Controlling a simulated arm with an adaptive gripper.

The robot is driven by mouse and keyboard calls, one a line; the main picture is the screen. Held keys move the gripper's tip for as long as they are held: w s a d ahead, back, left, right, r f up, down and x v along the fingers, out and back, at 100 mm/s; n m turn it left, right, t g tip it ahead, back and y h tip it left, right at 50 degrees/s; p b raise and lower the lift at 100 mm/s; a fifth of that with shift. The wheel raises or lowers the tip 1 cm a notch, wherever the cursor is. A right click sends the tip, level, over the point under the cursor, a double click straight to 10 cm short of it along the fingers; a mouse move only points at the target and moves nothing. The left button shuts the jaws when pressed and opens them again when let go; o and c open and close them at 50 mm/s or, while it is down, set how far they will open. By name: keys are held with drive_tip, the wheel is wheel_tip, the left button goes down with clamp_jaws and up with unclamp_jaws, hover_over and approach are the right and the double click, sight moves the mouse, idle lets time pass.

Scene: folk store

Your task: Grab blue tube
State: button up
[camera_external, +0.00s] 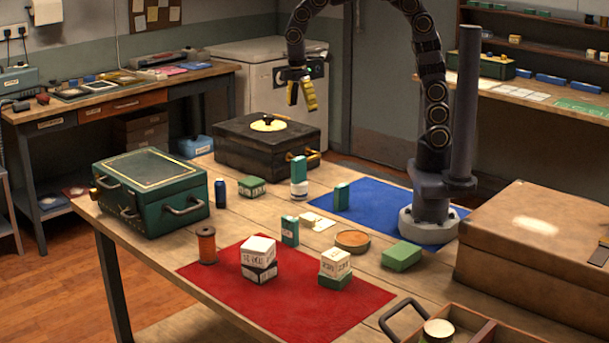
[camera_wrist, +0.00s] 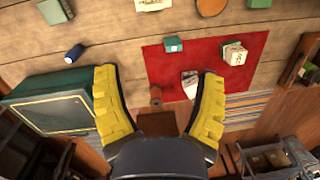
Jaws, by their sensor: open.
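The blue tube (camera_external: 220,193) is a small dark blue cylinder standing upright on the wooden table, just right of the green metal case. In the wrist view the blue tube (camera_wrist: 74,53) shows at the upper left, outside the span of the fingers. My gripper (camera_external: 303,97) has yellow fingers and hangs high above the back of the table, to the right of the tube and well apart from it. In the wrist view my gripper (camera_wrist: 158,75) has its fingers spread wide with nothing held between them.
The green case (camera_external: 150,192) stands close to the tube's left. A black box (camera_external: 267,145) stands behind. An orange spool (camera_external: 206,245) stands in front, on the red mat (camera_external: 300,305). Bare wood surrounds the tube's front.

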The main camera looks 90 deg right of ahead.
drive_tip(key=w+d+f+n, duration=0.3)
drive_tip(key=w+f, duration=0.1)
drive_tip(key=w, duration=0.4)
drive_tip(key=w+d+f+n, duration=0.2)
drive_tip(key=w+d+f, duration=0.2)
drive_tip(key=w, duration=0.3)
drive_tip(key=n+t, duration=0.1)
drive_tip(key=n, duration=0.5)
hover_over(220, 192)
drive_tip(key=d, duration=0.2)
wheel_tip(220, 192, down, 13)
drive_tip(key=shift+a+r, duration=0.15)
drive_tip(key=shift+w+d+f, duration=0.15)
drive_tip(key=shift+d+f, duration=0.05)
drive_tip(key=shift+f, duration=0.45)
drive_tip(key=f, duration=0.7)
drive_tip(key=shift+a+f, duration=0.15)
drive_tip(key=shift+a, duration=0.1)
drive_tip(key=c, duration=1)
